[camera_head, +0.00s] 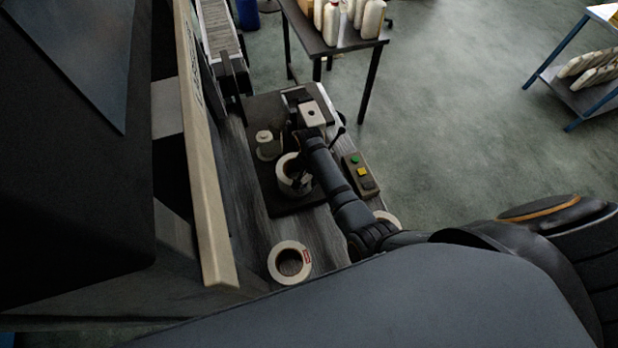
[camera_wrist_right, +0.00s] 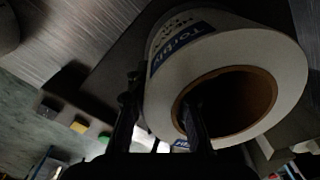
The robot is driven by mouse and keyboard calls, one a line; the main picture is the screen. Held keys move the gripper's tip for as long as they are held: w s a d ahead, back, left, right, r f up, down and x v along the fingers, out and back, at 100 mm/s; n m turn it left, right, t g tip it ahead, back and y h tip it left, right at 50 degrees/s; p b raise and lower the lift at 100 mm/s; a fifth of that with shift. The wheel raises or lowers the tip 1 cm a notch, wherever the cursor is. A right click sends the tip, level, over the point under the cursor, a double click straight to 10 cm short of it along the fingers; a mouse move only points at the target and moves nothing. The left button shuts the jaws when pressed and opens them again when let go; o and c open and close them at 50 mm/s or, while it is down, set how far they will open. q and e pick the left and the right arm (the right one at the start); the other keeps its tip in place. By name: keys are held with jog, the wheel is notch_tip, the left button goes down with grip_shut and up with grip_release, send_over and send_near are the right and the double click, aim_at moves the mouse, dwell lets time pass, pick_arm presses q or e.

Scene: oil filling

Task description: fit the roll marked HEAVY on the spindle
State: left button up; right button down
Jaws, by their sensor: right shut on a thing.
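My right gripper (camera_head: 300,172) is shut on the wall of a white roll (camera_head: 286,185), over the dark plate of the bench machine. The roll also shows large in the right wrist view (camera_wrist_right: 248,65), with a brown core and a blue label whose wording I cannot read fully. One finger is inside the core and the other outside. A second roll (camera_head: 275,268), with a red label, lies on the bench at the front. A third roll (camera_head: 391,221) is partly hidden by my right arm. A pale round part with a knob (camera_head: 266,150) stands beside the held roll; I cannot tell whether it is the spindle.
A control box (camera_head: 358,176) with green and yellow buttons sits right of the machine. A pale upright board (camera_head: 203,170) edges the bench on the left. A conveyor (camera_head: 219,32) and a table with white bottles (camera_head: 352,43) stand behind.

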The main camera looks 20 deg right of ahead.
dwell(0.3)
jog(key=c, duration=1.2)
grip_release()
jog(key=shift+o, duration=0.4)
jog(key=shift+s, duration=0.1)
notch_tip(320, 180, up, 8)
jog(key=shift+f, duration=0.2)
jog(key=shift+f, duration=0.1)
